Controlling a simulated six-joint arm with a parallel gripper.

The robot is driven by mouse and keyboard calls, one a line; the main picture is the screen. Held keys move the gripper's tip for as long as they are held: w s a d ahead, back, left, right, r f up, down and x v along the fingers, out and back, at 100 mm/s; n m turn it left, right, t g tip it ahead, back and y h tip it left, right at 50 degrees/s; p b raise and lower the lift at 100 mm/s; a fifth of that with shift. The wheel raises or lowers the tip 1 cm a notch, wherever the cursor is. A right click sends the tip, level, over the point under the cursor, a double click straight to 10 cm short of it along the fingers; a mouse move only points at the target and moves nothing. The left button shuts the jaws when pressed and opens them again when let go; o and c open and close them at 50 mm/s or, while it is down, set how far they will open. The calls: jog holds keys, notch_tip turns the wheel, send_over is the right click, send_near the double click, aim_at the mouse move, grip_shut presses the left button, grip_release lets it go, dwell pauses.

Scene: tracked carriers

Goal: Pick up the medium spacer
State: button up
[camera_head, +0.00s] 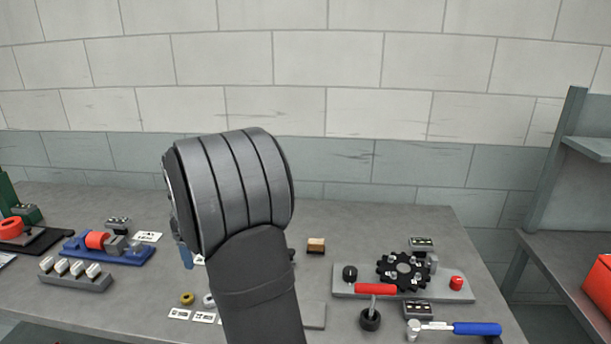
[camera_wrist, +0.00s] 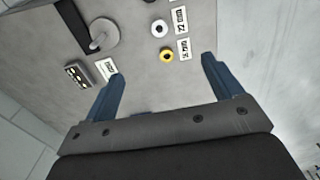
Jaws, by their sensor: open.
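Small ring spacers lie in a row on the grey table, each beside a white label card. A yellow spacer (camera_wrist: 166,56) and a pale silver-white spacer (camera_wrist: 160,28) show in the wrist view, with part of a third at the top edge. The silver-white one is in the middle of this row; the label print is too small to read surely. In the head view the yellow and silver-white (camera_head: 209,299) spacers lie left of my forearm. My gripper (camera_wrist: 163,68) is open and empty, its blue fingers apart above the table, the yellow spacer appearing between and just beyond the tips.
A black gear (camera_head: 404,271) on a grey plate, a red-handled tool (camera_head: 375,289) and a blue-handled tool (camera_head: 477,328) lie right. A blue fixture (camera_head: 108,250) and a grey rack of pegs (camera_head: 75,274) stand left. A small wooden-topped block (camera_head: 316,246) stands behind. My arm hides mid-table.

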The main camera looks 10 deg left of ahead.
jog(key=c, duration=0.6)
notch_tip(320, 180, down, 18)
jog(key=shift+r, duration=0.25)
